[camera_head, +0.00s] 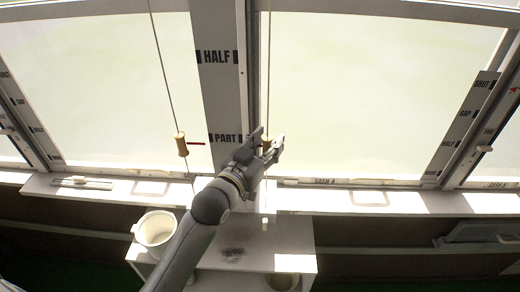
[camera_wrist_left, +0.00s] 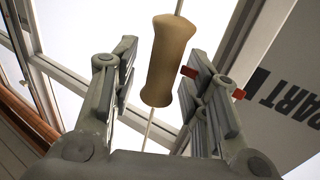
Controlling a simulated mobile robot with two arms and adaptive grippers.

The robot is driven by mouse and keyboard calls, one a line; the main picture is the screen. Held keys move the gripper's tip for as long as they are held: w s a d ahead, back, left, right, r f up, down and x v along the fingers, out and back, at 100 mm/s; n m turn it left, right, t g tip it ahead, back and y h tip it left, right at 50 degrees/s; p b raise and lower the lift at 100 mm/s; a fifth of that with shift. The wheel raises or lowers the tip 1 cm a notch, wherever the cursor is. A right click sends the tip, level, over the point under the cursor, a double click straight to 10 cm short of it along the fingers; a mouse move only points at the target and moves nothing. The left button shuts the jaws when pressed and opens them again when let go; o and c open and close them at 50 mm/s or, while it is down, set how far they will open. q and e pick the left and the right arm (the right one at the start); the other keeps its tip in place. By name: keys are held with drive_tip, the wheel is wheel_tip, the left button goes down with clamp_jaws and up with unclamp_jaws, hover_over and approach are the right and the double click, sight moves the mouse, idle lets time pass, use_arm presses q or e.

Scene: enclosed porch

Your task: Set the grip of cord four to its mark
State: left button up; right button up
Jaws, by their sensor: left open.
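A wooden cord grip (camera_wrist_left: 168,60) hangs on a thin cord between the two fingers of my left gripper (camera_wrist_left: 160,85) in the left wrist view. The fingers are open, with a gap on each side of the grip. A red marker (camera_wrist_left: 238,94) shows on both sides of the right-hand finger, which hides its middle. In the head view my left gripper (camera_head: 270,148) is at the right-hand cord (camera_head: 268,70) and mostly hides its grip. Another wooden grip (camera_head: 181,145) hangs on the left-hand cord, with a red marker beside it. I cannot read a cord number.
A grey post (camera_head: 215,85) marked HALF and PART stands between the cords. Window frames and a sill (camera_head: 330,198) run behind. A white bucket (camera_head: 156,230) stands on a low white surface below, left of my arm.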

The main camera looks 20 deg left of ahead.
use_arm(q)
drive_tip(key=s+a, duration=0.2)
drive_tip(key=s, duration=0.9)
drive_tip(key=shift+s+a, duration=0.15)
drive_tip(key=shift+s, duration=0.15)
drive_tip(key=s+f+g+y, duration=0.1)
drive_tip(key=s+f+g, duration=0.2)
drive_tip(key=f, duration=0.4)
drive_tip(key=s+f+g+y, duration=0.1)
drive_tip(key=s+f+g, duration=0.2)
drive_tip(key=f, duration=0.3)
drive_tip(key=s+a+f+g+y, duration=0.1)
drive_tip(key=s+f+g, duration=0.7)
drive_tip(key=s+f, duration=0.55)
drive_tip(key=s+f+g+b, duration=0.1)
drive_tip(key=s+f+b, duration=0.1)
drive_tip(key=f, duration=1.2)
drive_tip(key=s+f+b, duration=0.2)
drive_tip(key=f, duration=1.3)
drive_tip(key=s+a+f+g+b, duration=0.1)
drive_tip(key=s+a+f+b, duration=0.2)
drive_tip(key=s+f, duration=1.2)
wheel_tip(320, 180, down, 2)
drive_tip(key=shift+s+f+g, duration=0.15)
drive_tip(key=shift+s+g, duration=0.15)
